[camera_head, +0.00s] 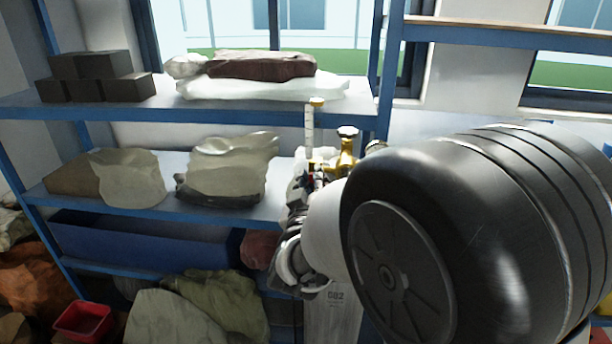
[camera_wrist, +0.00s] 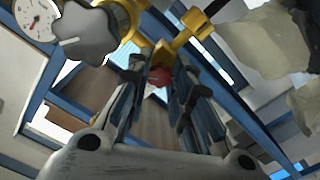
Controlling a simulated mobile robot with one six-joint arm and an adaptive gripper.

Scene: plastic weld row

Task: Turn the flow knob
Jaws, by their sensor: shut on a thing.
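The flow knob, a small red knob (camera_wrist: 159,77), sits below a brass fitting (camera_wrist: 183,42) in the wrist view. My gripper (camera_wrist: 160,82) has its two fingers on either side of the knob, shut on it. The finger pads partly hide the knob. In the head view the brass regulator (camera_head: 346,150) and a clear upright flow tube (camera_head: 309,130) stand above a pale cylinder (camera_head: 332,312) marked CO2. My arm covers much of the regulator's lower part there, and the knob is hard to make out.
In the wrist view a grey lobed handwheel (camera_wrist: 84,34) and a round gauge (camera_wrist: 36,18) are close to the left finger. In the head view a blue-framed shelf (camera_head: 190,112) with bags and dark blocks (camera_head: 98,76) stands left of the cylinder. A red bin (camera_head: 82,321) lies low left.

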